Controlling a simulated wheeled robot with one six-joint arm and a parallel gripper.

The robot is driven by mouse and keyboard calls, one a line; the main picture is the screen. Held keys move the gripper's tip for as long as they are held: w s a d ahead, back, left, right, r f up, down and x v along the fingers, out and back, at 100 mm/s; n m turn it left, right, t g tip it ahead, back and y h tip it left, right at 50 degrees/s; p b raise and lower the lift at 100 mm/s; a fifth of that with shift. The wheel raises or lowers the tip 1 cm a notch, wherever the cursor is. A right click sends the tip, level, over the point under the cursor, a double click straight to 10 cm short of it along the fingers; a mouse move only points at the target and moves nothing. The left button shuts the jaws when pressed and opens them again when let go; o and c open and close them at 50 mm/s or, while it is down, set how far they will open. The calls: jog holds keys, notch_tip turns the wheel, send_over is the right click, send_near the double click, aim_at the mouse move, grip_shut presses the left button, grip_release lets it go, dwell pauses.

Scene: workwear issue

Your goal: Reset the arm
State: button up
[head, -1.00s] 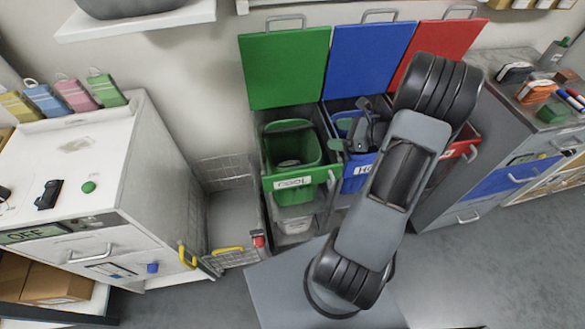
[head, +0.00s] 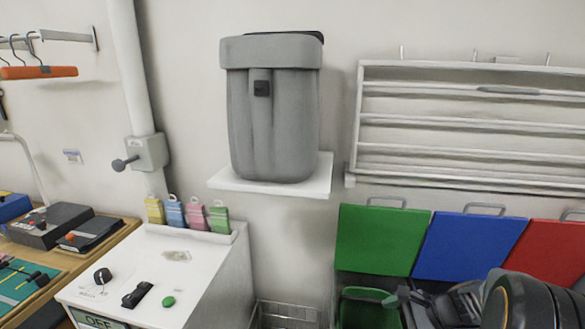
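My arm shows in the head view at the lower right corner, in front of the blue and red lids. A dark part at its end (head: 415,308) reaches left over the green bin (head: 362,310). The fingers are too small and too far cut off by the lower edge to tell whether they are open or shut. Most of the arm is below the picture.
A green lid (head: 382,240), a blue lid (head: 468,247) and a red lid (head: 545,252) stand raised at the wall. A white cabinet (head: 180,258) with a knob and green button stands left. A wire basket (head: 285,316) is beside it.

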jog(key=s+a+r+n+h+p, duration=0.3)
jog(key=s+a+r+n+h, duration=0.5)
jog(key=n, duration=0.9)
jog(key=shift+s+a+r+n, duration=0.35)
jog(key=shift+s+r, duration=0.2)
jog(key=shift+r, duration=1.1)
